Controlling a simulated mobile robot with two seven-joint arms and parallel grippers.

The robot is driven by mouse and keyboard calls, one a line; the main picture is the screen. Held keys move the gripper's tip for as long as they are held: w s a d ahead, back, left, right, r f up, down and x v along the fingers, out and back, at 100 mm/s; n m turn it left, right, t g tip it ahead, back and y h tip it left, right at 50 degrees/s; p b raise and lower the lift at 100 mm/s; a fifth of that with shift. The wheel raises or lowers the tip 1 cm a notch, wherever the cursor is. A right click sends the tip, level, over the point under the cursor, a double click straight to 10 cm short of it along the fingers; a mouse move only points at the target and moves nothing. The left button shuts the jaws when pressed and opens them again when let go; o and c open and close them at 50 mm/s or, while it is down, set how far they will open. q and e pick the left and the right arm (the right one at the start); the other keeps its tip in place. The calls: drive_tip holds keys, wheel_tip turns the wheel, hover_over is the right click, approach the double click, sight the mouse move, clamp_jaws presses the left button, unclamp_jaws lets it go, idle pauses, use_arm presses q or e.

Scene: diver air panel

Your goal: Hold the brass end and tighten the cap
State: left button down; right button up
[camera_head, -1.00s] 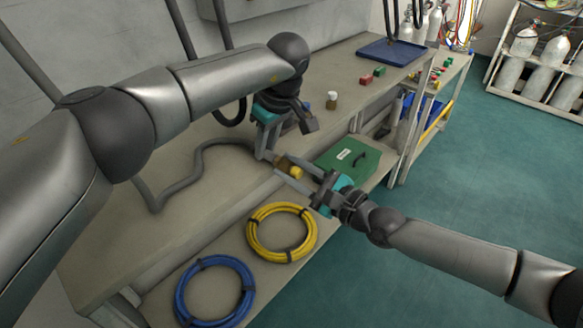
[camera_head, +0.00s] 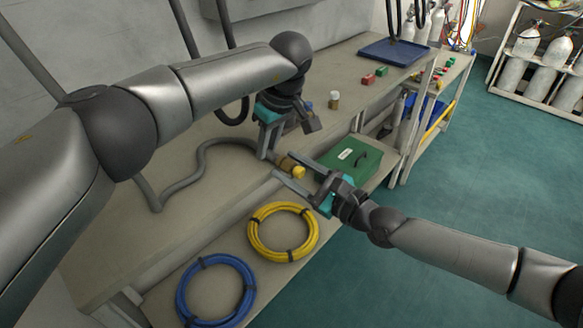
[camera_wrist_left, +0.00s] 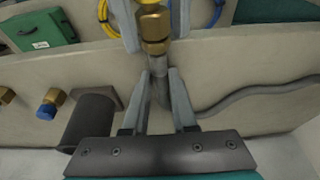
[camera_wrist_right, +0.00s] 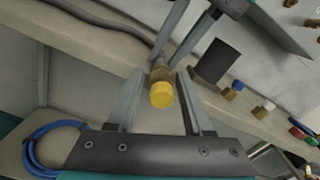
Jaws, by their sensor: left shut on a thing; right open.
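In the left wrist view the cap is mostly beyond the top edge. My right gripper (camera_wrist_right: 158,82) is open, with one finger on each side of the cap and gaps visible. How tightly the cap is seated cannot be seen.
A dark cylindrical holder (camera_wrist_left: 91,118) and loose brass fittings stand on the bench (camera_head: 215,150) near my left gripper. A green case (camera_head: 345,157), a yellow hose coil (camera_head: 254,239) and a blue coil (camera_head: 184,291) lie on the lower shelf.

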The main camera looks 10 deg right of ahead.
drive_tip(key=n, duration=0.3)
drive_tip(key=shift+n, duration=1.5)
drive_tip(key=shift+n, duration=1.5)
drive_tip(key=n, duration=0.3)
